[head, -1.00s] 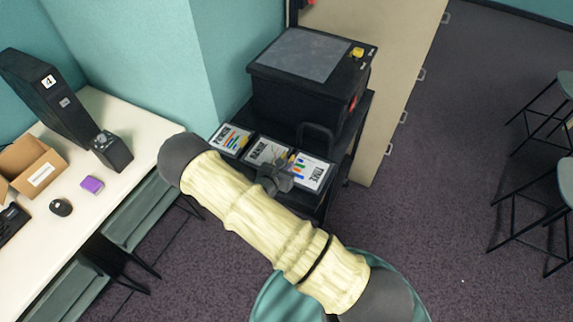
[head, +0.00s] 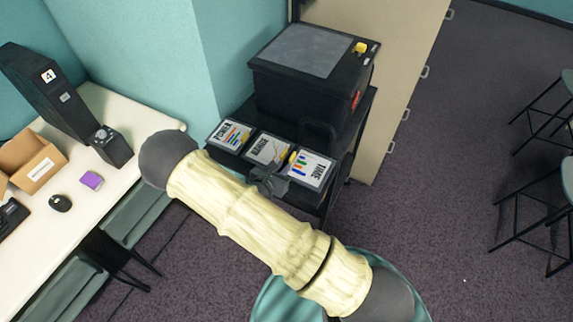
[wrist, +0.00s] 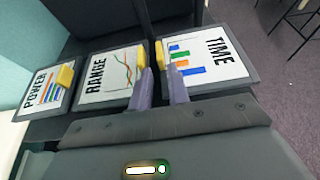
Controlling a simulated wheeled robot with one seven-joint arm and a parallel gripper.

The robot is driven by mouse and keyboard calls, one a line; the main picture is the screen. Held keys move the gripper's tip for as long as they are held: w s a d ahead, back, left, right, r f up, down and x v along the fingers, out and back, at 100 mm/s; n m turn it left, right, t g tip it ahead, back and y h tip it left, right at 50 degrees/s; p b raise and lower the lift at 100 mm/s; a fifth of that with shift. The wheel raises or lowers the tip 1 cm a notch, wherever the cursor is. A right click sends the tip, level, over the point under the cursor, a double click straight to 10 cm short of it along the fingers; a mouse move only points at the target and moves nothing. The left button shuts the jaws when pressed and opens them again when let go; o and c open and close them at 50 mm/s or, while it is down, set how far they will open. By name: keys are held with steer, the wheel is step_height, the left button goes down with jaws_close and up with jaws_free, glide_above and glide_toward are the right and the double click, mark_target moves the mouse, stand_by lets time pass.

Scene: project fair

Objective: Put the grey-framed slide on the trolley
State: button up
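Three framed slides lie in a row on the black trolley (head: 362,118): POWER (head: 231,133), RANGE (head: 267,150) and TIME (head: 313,169). All three frames look grey to dark grey, so I cannot tell which is meant. In the wrist view POWER (wrist: 40,88) is at left, RANGE (wrist: 105,82) in the middle and TIME (wrist: 215,60) at right. Yellow tabs show at their edges. My gripper (wrist: 160,72) has its two purple fingers apart over the gap between RANGE and TIME, near two yellow tabs.
A black box with a grey top (head: 308,55) stands on the trolley behind the slides. A white desk (head: 105,195) with a cardboard box (head: 35,165) is at left. Stools (head: 540,205) stand at right. The carpet between is clear.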

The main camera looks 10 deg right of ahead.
steer(key=b+v, duration=0.1)
steer(key=v, duration=0.6)
steer(key=shift+s+r, duration=0.1)
stand_by(0.4)
steer(key=s+d+r+m+g, duration=0.3)
steer(key=s+d+m+g, duration=0.15)
steer(key=d+m, duration=0.2)
steer(key=s+d+r+m+g, duration=0.4)
steer(key=d+m+g, duration=0.15)
steer(key=m, duration=0.25)
step_height(320, 180, up, 10)
steer(key=s+m+t+y, duration=0.1)
steer(key=s+m+y, duration=0.2)
steer(key=m+y, duration=0.5)
steer(key=m, duration=0.6)
steer(key=shift+d+t, duration=0.3)
steer(key=shift+d, duration=0.05)
steer(key=shift+m, duration=0.25)
